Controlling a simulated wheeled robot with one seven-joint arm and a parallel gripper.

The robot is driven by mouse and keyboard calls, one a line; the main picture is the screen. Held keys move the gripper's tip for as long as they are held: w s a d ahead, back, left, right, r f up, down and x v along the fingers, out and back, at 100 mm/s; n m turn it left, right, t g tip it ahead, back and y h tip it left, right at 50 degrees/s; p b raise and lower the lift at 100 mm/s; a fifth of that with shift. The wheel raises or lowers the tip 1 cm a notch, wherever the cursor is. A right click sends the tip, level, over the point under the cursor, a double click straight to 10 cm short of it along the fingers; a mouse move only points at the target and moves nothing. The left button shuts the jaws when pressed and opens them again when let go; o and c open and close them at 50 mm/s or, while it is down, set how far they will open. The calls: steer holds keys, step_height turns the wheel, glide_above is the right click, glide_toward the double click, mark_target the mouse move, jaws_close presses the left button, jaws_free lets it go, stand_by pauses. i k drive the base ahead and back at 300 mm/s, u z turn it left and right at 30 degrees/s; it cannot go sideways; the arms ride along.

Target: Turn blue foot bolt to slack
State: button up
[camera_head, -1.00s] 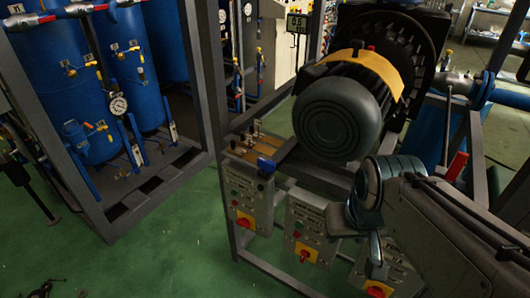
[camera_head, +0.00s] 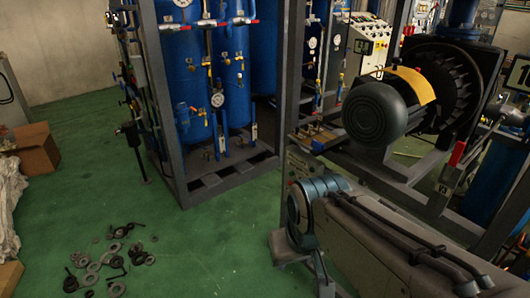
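The motor (camera_head: 375,113) with a yellow-orange band sits on a dark metal frame at the right. A small blue piece (camera_head: 318,146) shows at the near left end of that frame, beside several small upright bolts (camera_head: 316,127). It looks like the blue foot bolt, but it is too small to tell its shape or how tight it is. My arm (camera_head: 345,225) reaches in from the lower right and partly covers the frame below the motor. My gripper is not visible, so its state and its distance from the bolt do not show.
Blue tanks (camera_head: 180,75) stand in a grey metal rack (camera_head: 166,150) left of the motor. Loose metal rings and parts (camera_head: 110,262) lie on the green floor (camera_head: 205,235) at lower left. A cardboard box (camera_head: 36,148) stands at the far left.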

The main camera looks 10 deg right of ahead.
mark_target(319, 147)
steer(key=u, duration=0.35)
steer(key=k, duration=0.5)
steer(key=u, duration=0.45)
steer(key=i, duration=1.4)
steer(key=z, duration=1.4)
steer(key=i, duration=0.9)
steer(key=z, duration=1)
